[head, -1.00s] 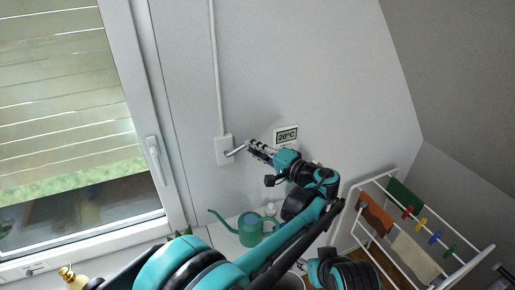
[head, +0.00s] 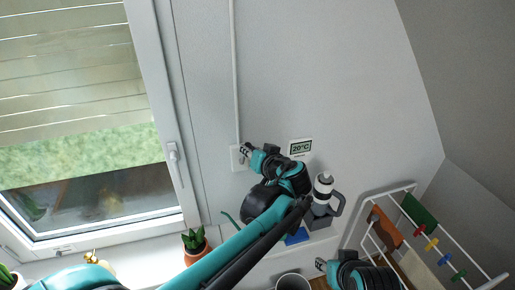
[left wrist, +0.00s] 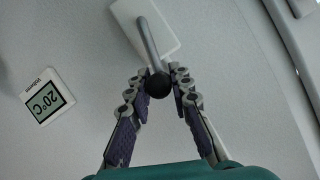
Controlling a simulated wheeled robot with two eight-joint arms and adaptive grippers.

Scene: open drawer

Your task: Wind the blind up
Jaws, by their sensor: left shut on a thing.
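The slatted blind (head: 65,65) hangs over the upper part of the window at left in the head view, with a strip of grass showing below it. Its white winder box (head: 235,158) is on the wall right of the window, under a long white tube. The left wrist view shows the box (left wrist: 168,40), its grey crank arm (left wrist: 149,42) and the black knob (left wrist: 159,85). My left gripper (head: 244,150) is at the box, its fingers shut on the knob. My right gripper (head: 321,265) is low in the head view, away from the winder; its jaws are too small to read.
A thermostat (head: 300,147) reading 20°C is on the wall close right of the winder. A potted plant (head: 194,242) stands on the sill. A bottle-like object (head: 323,187) and a drying rack (head: 395,225) are at right. The window handle (head: 175,160) is left of the winder.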

